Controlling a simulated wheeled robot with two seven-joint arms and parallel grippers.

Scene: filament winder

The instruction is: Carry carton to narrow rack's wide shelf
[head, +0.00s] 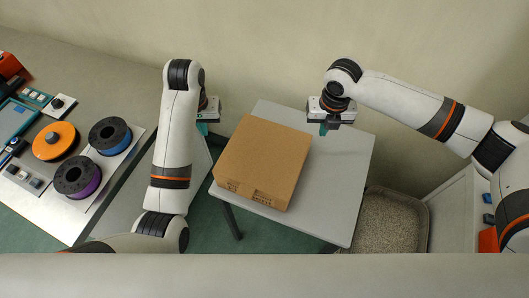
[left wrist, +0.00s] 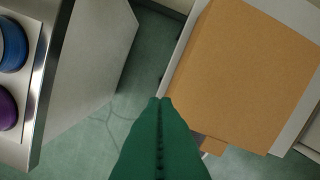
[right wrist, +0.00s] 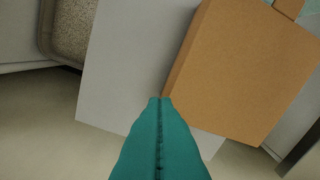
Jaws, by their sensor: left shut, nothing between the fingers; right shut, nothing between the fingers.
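A brown cardboard carton (head: 262,160) lies flat and closed on a small light grey table (head: 343,170). It also shows in the left wrist view (left wrist: 240,75) and the right wrist view (right wrist: 245,70). My left gripper (head: 203,129) is shut and empty, just left of the carton and apart from it; its green fingers (left wrist: 160,102) point down past the table's edge. My right gripper (head: 324,130) is shut and empty, to the right of the carton above bare tabletop. In the right wrist view its teal fingertips (right wrist: 160,100) appear beside the carton's edge; I cannot tell whether they touch. I cannot make out the narrow rack.
A workbench (head: 92,82) at left carries an orange spool (head: 56,141), a blue spool (head: 110,136) and a purple spool (head: 78,177). A speckled bin (head: 390,220) stands right of the table, beside a white cabinet (head: 452,212). The wall is close behind.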

